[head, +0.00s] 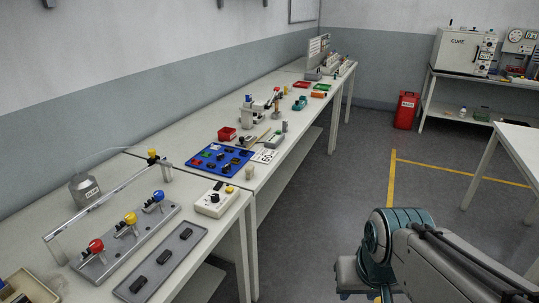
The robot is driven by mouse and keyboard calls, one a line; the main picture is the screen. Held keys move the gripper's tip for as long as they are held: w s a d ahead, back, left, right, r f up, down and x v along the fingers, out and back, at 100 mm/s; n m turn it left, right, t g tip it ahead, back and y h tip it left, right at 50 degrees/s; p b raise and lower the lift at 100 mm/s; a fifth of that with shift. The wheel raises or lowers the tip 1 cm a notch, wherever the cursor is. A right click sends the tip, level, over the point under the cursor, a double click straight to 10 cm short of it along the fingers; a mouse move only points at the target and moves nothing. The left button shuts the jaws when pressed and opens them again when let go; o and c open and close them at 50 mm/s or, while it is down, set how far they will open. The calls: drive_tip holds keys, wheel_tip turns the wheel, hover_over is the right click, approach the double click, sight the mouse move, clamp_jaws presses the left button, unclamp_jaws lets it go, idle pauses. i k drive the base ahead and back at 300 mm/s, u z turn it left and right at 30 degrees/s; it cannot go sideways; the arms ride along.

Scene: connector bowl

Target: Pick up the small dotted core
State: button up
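I cannot pick out the small dotted core for certain; things on the benches are too small to show dots. A small beige cylinder (249,172) stands at the near bench's right edge, beside the blue board. A small grey cylinder (284,127) stands farther back, near the bench's right edge. My arm shows at the lower right, over the floor and well apart from the bench. My gripper's fingers are not visible.
The long white bench (300,112) runs along the left wall. A red container (406,110) stands at the back. Open floor lies between benches.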

sight(221, 155)
drive_tip(key=z, duration=0.55)
drive_tip(key=i, duration=1.75)
drive_tip(key=u, duration=1.45)
drive_tip(key=i, duration=0.95)
drive_tip(key=u, duration=1)
